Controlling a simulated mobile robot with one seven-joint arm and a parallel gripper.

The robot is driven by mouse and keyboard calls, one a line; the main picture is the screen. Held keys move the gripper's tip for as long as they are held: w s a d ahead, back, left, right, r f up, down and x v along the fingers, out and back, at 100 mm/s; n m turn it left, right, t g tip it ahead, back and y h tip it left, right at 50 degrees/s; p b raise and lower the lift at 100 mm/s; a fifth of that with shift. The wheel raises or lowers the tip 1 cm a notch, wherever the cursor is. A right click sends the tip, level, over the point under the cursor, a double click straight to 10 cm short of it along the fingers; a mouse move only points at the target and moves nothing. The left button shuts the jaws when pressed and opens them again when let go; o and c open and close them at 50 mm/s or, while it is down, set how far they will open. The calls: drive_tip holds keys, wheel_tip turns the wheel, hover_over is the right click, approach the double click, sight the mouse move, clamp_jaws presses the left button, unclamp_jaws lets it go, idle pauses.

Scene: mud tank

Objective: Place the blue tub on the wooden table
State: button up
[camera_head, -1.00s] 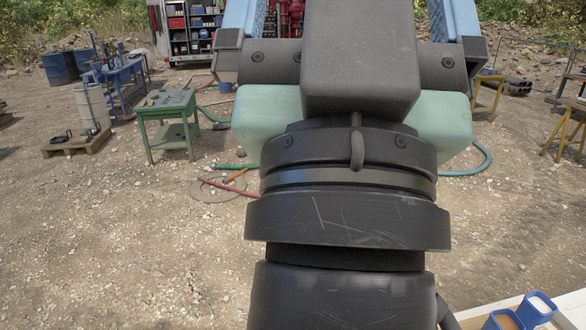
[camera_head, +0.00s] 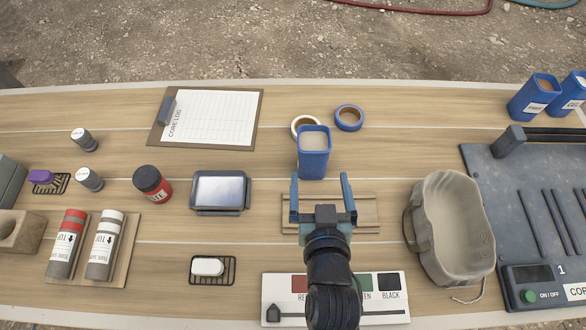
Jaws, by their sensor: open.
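A blue tub (camera_head: 313,165) with a white label and pale contents stands upright on the wooden table (camera_head: 420,125), near the middle. My gripper (camera_head: 321,182) is open, with its two blue fingers apart and pointing towards the back of the table. The tub stands just beyond the fingertips, a little left of the middle of the gap. I see nothing held between the fingers. I cannot tell whether a finger touches the tub.
Two tape rolls (camera_head: 349,118) lie behind the tub. A clipboard (camera_head: 212,118) and a dark tray (camera_head: 220,192) are to the left. A grey bag (camera_head: 455,225) and two more blue tubs (camera_head: 534,96) are to the right.

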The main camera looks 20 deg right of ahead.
sight(317, 152)
drive_tip(key=x, duration=0.6)
drive_tip(key=shift+w+d+p, duration=0.15)
drive_tip(key=shift+w+p, duration=0.15)
drive_tip(key=shift+w, duration=0.1)
drive_tip(key=shift+p+x, duration=0.5)
drive_tip(key=shift+x, duration=2.6)
clamp_jaws()
drive_tip(key=shift+w, duration=0.1)
